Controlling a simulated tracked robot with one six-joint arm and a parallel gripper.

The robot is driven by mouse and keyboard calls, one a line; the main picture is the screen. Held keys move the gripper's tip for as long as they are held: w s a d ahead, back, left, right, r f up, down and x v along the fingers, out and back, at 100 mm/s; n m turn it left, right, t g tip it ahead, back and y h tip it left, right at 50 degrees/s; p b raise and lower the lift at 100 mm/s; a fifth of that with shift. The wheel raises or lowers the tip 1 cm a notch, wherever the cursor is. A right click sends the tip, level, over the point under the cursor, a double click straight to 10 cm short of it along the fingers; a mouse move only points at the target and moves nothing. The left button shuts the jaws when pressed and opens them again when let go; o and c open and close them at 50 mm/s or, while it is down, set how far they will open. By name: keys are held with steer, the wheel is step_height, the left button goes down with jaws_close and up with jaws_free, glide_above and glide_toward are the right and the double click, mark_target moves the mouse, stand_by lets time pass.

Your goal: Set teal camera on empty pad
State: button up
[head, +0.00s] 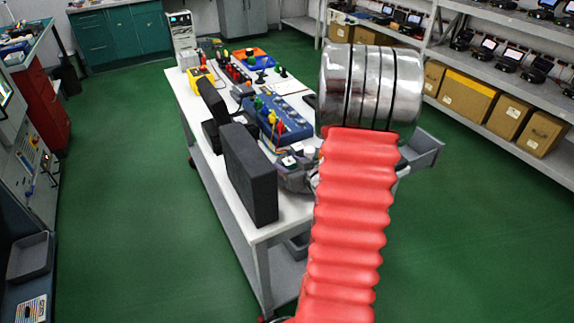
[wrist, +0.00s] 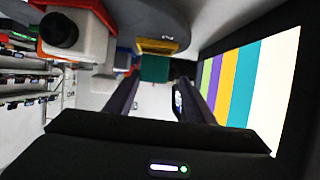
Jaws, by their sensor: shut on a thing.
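In the wrist view my gripper (wrist: 156,84) has its two dark fingers reaching up the picture. It is shut on a small teal block (wrist: 155,69), which I take to be the teal camera, between the fingertips. Only one face of it shows, and I cannot tell whether it touches anything below. A yellow part (wrist: 158,46) appears just beyond it, under a grey edge. In the head view my red, ribbed arm and its metal joint hide the gripper and the camera. I cannot pick out an empty pad in either view.
A screen with colour bars (wrist: 235,85) stands close on the right in the wrist view; a red and white device with a black lens (wrist: 62,30) is at upper left. The white cart (head: 205,150) carries black boxes (head: 248,172) and a blue box (head: 280,120). Green floor (head: 120,200) is clear.

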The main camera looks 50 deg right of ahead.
steer(key=shift+s+r, duration=0.1)
steer(key=shift+s, duration=0.15)
stand_by(0.8)
steer(key=shift+f, duration=0.7)
stand_by(0.5)
steer(key=o, duration=1.2)
steer(key=shift+s, duration=0.15)
steer(key=v, duration=1.3)
steer(key=shift+s+r, duration=0.1)
steer(key=shift+s, duration=0.15)
